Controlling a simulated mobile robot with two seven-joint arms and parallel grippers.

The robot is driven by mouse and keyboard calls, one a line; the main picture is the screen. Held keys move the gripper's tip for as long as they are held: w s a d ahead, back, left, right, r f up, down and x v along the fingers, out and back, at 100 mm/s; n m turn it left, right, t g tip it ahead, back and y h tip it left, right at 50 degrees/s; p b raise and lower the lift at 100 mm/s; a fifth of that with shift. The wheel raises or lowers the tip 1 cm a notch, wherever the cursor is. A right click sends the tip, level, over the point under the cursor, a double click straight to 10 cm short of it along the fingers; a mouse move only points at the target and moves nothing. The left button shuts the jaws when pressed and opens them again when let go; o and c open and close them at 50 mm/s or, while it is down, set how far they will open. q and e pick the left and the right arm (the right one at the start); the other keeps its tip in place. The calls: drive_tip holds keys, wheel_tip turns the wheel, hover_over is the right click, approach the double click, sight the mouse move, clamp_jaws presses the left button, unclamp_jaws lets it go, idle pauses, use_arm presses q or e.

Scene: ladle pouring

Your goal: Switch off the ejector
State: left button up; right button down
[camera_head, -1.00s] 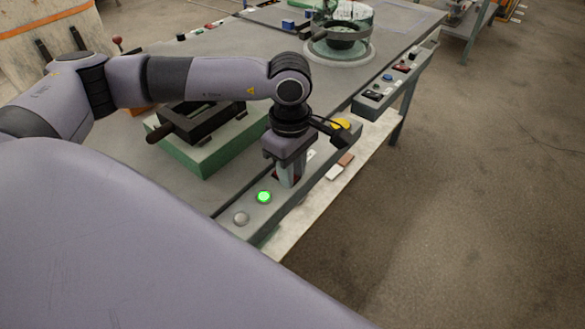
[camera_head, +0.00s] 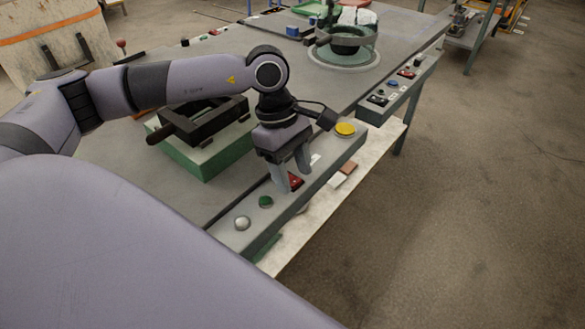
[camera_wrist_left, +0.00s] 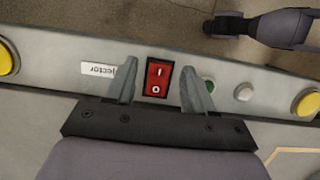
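The ejector's red rocker switch (camera_head: 296,182), marked I and O, sits on the grey control strip (camera_head: 324,166) along the table's front edge. In the left wrist view the switch (camera_wrist_left: 157,78) lies between my fingers, beside an "Ejector" label (camera_wrist_left: 98,70) partly hidden by one finger. I cannot tell which half is pressed in. The green lamp (camera_head: 265,201) beside the switch is dark. My left gripper (camera_head: 294,179) is open over the switch, fingers apart and holding nothing; it also shows in the left wrist view (camera_wrist_left: 160,88).
A grey-white button (camera_head: 242,222) and a yellow button (camera_head: 344,129) are on the same strip. A black frame with a handle (camera_head: 205,122) sits on a green block (camera_head: 208,160) behind. A dark ladle bowl (camera_head: 345,40) stands at the back. Open floor lies to the right.

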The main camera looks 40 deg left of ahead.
use_arm(q)
drive_tip(key=v, duration=0.7)
idle(0.6)
